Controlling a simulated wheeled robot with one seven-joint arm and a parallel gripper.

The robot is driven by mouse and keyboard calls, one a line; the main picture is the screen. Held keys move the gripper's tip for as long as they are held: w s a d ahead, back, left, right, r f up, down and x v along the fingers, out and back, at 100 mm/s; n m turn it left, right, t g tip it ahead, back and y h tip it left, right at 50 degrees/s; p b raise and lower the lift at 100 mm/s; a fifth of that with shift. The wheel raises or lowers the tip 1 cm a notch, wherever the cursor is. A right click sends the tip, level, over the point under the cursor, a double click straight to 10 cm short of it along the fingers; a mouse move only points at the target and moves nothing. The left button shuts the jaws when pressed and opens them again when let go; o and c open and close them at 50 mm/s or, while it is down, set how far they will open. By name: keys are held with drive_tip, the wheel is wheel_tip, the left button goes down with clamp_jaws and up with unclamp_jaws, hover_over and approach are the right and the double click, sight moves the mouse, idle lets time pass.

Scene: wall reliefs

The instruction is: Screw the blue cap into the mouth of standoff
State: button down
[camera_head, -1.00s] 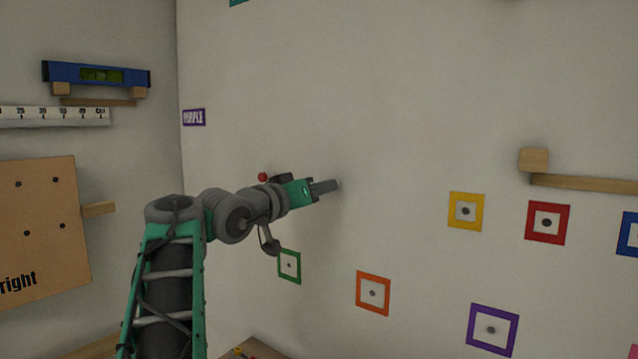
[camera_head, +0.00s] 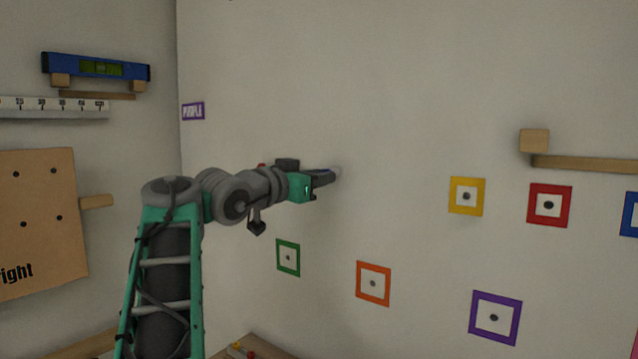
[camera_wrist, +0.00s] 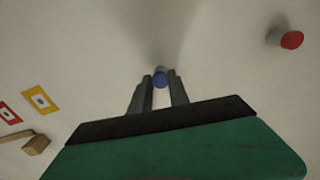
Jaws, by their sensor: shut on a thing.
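The blue cap (camera_wrist: 160,80) shows in the wrist view between the tips of my gripper (camera_wrist: 160,85), which is shut on it. In the head view my gripper (camera_head: 332,174) points right with its tips close to the wall. A small pale stub, which looks like the standoff (camera_head: 338,171), shows at the fingertips. In the wrist view a pale end of the standoff (camera_wrist: 160,69) shows just beyond the cap. The cap is in line with it; I cannot tell how deep it sits in the mouth.
A red-ended peg (camera_wrist: 290,40) sticks out of the wall to the right in the wrist view. Yellow (camera_head: 467,196), red (camera_head: 549,205), green (camera_head: 288,257), orange (camera_head: 373,283) and purple (camera_head: 495,318) frames are on the wall. A wooden ledge (camera_head: 590,164) juts out at right.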

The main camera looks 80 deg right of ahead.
drive_tip(key=m+b, duration=0.2)
drive_tip(key=m, duration=0.3)
drive_tip(key=m+b, duration=0.3)
drive_tip(key=m, duration=0.2)
drive_tip(key=shift+w+d+r, duration=0.1)
drive_tip(key=shift+d, duration=0.05)
